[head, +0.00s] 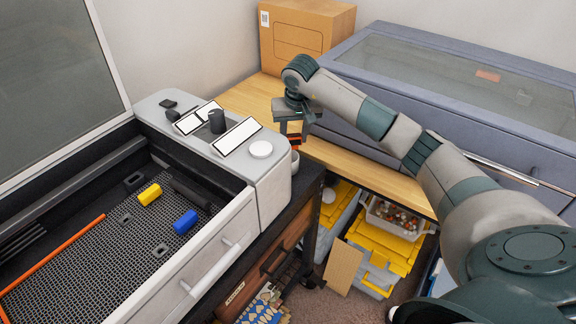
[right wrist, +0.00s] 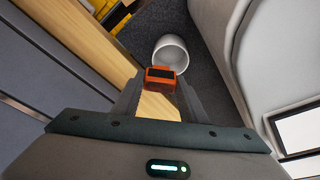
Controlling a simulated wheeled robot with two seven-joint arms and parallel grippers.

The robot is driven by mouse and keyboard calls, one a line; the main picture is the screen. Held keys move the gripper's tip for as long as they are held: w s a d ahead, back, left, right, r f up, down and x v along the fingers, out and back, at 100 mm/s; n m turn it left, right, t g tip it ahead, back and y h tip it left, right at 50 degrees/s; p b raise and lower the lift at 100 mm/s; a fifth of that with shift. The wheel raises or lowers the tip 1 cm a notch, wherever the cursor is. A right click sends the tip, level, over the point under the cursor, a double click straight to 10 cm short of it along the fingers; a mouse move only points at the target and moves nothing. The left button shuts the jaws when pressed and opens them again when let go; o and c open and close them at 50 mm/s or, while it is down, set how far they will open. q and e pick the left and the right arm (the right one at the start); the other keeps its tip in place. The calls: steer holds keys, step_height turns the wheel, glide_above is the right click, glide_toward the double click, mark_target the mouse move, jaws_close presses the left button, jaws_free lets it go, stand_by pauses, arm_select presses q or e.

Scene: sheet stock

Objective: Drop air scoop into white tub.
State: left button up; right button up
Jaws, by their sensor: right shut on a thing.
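The air scoop (right wrist: 160,76) is a small orange block with a dark slot in its face. My right gripper (right wrist: 158,92) is shut on it and holds it between the fingertips. In the head view the scoop (head: 294,140) shows as an orange and black bit under my right gripper (head: 291,132). The white tub (right wrist: 170,42) is a round open cup just beyond the scoop in the right wrist view. In the head view the tub (head: 296,163) is partly hidden behind the machine's white end, below the gripper. My left gripper is not in view.
An open laser machine (head: 270,195) with a mesh bed fills the left. A yellow block (head: 150,194) and a blue block (head: 185,221) lie on the mesh.

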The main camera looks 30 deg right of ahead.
steer(key=o, duration=1.1)
steer(key=shift+b+v, duration=0.35)
steer(key=shift+v, duration=0.4)
steer(key=b+v, duration=0.4)
steer(key=v, duration=1.2)
steer(key=shift+s+f, duration=0.1)
steer(key=shift+s, duration=0.05)
